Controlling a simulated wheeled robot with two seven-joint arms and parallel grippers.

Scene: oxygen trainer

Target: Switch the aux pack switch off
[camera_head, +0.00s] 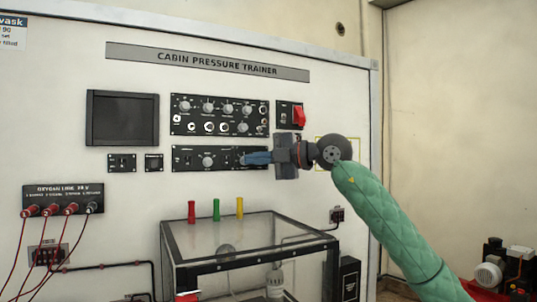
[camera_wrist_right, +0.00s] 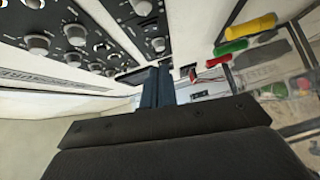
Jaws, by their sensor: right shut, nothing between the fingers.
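My right gripper (camera_head: 246,159) comes in from the right, with its blue fingers shut and empty. Its tips are at the right end of the lower control panel (camera_head: 194,160), covering that part; I cannot tell whether they touch it. The labels are too small to read, so I cannot tell which switch is the aux pack switch or its position. In the right wrist view the shut fingers (camera_wrist_right: 155,78) point at the panel face, their tips close to it. My left gripper is not in view.
Above is a panel of several knobs (camera_head: 220,115), with a red switch cover (camera_head: 299,117) to its right. A dark screen (camera_head: 123,118) is at left. Below, a clear box (camera_head: 250,247) stands out from the wall, with red, green and yellow (camera_head: 239,206) pegs behind it.

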